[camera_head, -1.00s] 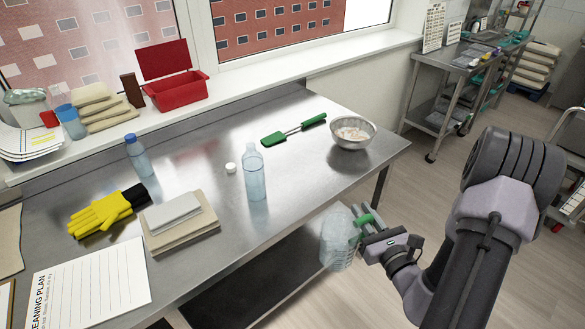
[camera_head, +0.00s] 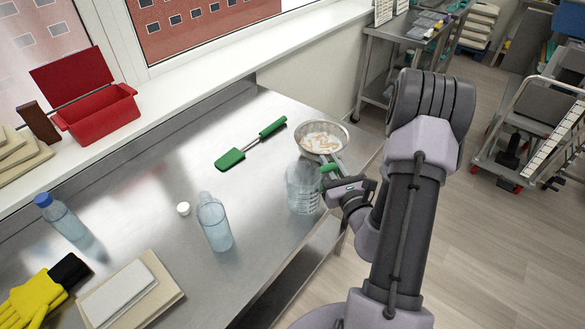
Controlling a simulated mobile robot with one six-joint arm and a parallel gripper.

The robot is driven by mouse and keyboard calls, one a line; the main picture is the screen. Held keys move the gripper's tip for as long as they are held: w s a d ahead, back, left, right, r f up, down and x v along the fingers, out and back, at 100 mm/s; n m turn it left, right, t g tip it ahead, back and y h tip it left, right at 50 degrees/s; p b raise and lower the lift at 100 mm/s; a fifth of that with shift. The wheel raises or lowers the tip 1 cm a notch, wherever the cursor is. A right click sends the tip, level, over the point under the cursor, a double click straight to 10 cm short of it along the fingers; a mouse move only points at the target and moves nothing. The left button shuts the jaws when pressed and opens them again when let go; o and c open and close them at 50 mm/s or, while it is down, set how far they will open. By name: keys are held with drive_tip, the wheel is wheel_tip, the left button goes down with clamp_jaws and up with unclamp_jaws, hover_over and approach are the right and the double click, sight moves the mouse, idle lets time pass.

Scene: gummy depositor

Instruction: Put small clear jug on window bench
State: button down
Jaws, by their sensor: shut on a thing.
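The small clear jug (camera_head: 301,190) is held by my gripper (camera_head: 328,178) at the right part of the steel window bench (camera_head: 150,205). My gripper is shut on the jug from its right side, with green at the grip. The jug looks upright and overlaps the bench top in the picture, near its front right edge. I cannot tell whether its base touches the bench or hangs above it.
A green spatula (camera_head: 231,158), a clear bottle (camera_head: 215,224) and a white cap (camera_head: 183,208) lie or stand to the left. The bench between bottle and jug is clear.

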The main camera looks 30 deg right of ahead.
drive_tip(key=w+a+f+b, duration=0.1)
drive_tip(key=w, duration=0.1)
drive_tip(key=w+a+f, duration=0.1)
drive_tip(key=w+f, duration=0.1)
drive_tip(key=w, duration=0.1)
drive_tip(key=w+a+f+b, duration=0.1)
drive_tip(key=w, duration=0.2)
drive_tip(key=shift+a+f+b, duration=0.15)
drive_tip(key=shift+f+b, duration=0.15)
drive_tip(key=shift+f, duration=0.05)
drive_tip(key=shift+r, duration=0.2)
drive_tip(key=shift+f, duration=0.1)
drive_tip(key=c, duration=1.4)
unclamp_jaws()
drive_tip(key=shift+o, duration=0.2)
